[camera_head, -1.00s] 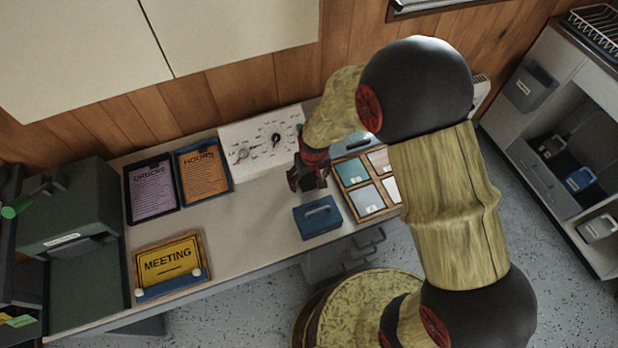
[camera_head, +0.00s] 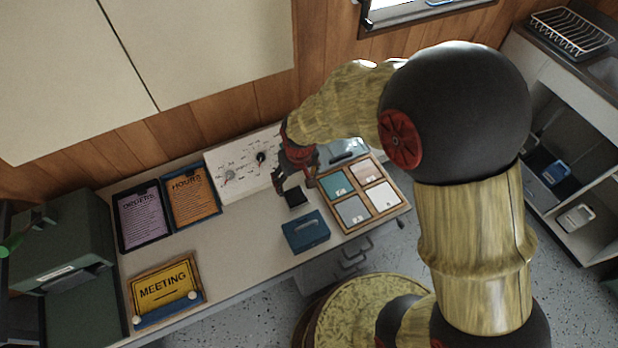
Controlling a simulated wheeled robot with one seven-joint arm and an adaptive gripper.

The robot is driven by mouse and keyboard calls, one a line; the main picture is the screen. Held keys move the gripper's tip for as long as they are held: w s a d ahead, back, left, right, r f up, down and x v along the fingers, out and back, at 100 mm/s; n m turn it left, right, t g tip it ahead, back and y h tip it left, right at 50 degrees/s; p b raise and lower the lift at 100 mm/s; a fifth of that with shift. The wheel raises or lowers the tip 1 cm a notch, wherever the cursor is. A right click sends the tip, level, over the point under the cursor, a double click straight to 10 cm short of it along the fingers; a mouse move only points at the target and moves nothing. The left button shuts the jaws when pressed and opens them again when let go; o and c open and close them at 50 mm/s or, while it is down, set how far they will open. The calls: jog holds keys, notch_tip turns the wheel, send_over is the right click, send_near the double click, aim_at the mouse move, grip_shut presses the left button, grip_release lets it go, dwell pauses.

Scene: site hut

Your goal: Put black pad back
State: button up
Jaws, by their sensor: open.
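The black pad (camera_head: 296,197) is a small dark square on the worktop, just behind the blue box with a handle (camera_head: 305,232). My gripper (camera_head: 295,193) is open above and around the pad, its fingers pointing down; I cannot tell whether they touch it. A wooden tray (camera_head: 344,228) lies to the right with a teal pad (camera_head: 336,184), a pinkish pad (camera_head: 366,171), a grey pad (camera_head: 352,210) and a white pad (camera_head: 382,195) in its compartments.
A white panel with dials (camera_head: 235,165) stands against the wall behind my gripper. An orange HOURS board (camera_head: 190,198), a purple ORDERS board (camera_head: 143,215) and a yellow MEETING sign (camera_head: 165,286) are to the left. The worktop (camera_head: 235,240) is clear in the middle.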

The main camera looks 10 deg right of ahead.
jog(key=s+d+r+m+t, duration=0.1)
jog(key=s+d+r, duration=0.2)
jog(key=r, duration=0.5)
jog(key=s+d+r+t, duration=0.1)
jog(key=s+d+r, duration=0.25)
jog(key=r, duration=0.35)
jog(key=s+d+r+m+t, duration=0.1)
jog(key=s+d+r, duration=0.25)
jog(key=r, duration=0.45)
jog(key=s+d+r+m, duration=0.1)
jog(key=s+d+r, duration=0.2)
jog(key=s, duration=0.5)
jog(key=shift+d+r+t+h, duration=0.3)
jog(key=shift+d+r+t, duration=0.1)
jog(key=shift+r, duration=0.35)
